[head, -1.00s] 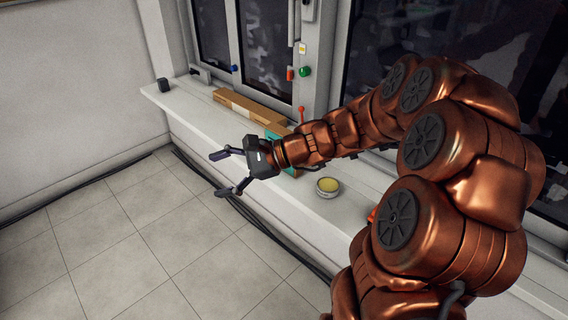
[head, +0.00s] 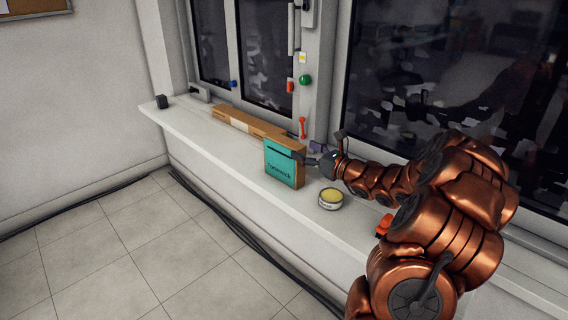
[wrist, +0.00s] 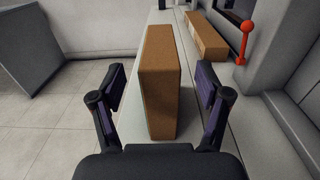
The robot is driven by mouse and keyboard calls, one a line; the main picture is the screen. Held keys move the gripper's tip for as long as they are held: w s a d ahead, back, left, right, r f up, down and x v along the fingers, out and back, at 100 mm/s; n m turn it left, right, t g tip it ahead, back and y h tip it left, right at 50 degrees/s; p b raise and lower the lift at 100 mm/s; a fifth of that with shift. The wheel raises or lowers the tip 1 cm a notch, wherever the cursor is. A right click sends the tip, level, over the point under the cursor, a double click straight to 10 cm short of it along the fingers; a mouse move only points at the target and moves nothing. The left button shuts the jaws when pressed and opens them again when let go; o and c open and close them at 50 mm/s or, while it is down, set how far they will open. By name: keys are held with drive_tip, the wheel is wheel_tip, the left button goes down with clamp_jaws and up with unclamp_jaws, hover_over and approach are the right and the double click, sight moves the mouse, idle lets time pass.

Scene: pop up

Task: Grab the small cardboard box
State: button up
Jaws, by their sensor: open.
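The small cardboard box (head: 280,167) stands upright on the white window sill, its teal printed front facing the room. In the wrist view the brown narrow side of the box (wrist: 163,92) lies between the two fingers. My gripper (head: 311,152) is at the right side of the box in the head view. It also shows in the wrist view (wrist: 160,83), open, with a gap between each finger and the box. I cannot tell how deep the box sits between the fingers.
A long flat cardboard box (head: 240,121) lies behind along the window. A round tin (head: 330,199) stands right of the box, under my arm, and an orange-red object (head: 384,226) is further right. A red handle (wrist: 245,40) rises at the window frame. A black cup (head: 162,101) stands at the far-left sill end.

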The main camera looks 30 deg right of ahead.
sight(288, 141)
drive_tip(key=shift+b+x, duration=0.65)
drive_tip(key=shift+x, duration=3.05)
drive_tip(key=shift+f, duration=0.1)
drive_tip(key=shift+c, duration=0.3)
clamp_jaws()
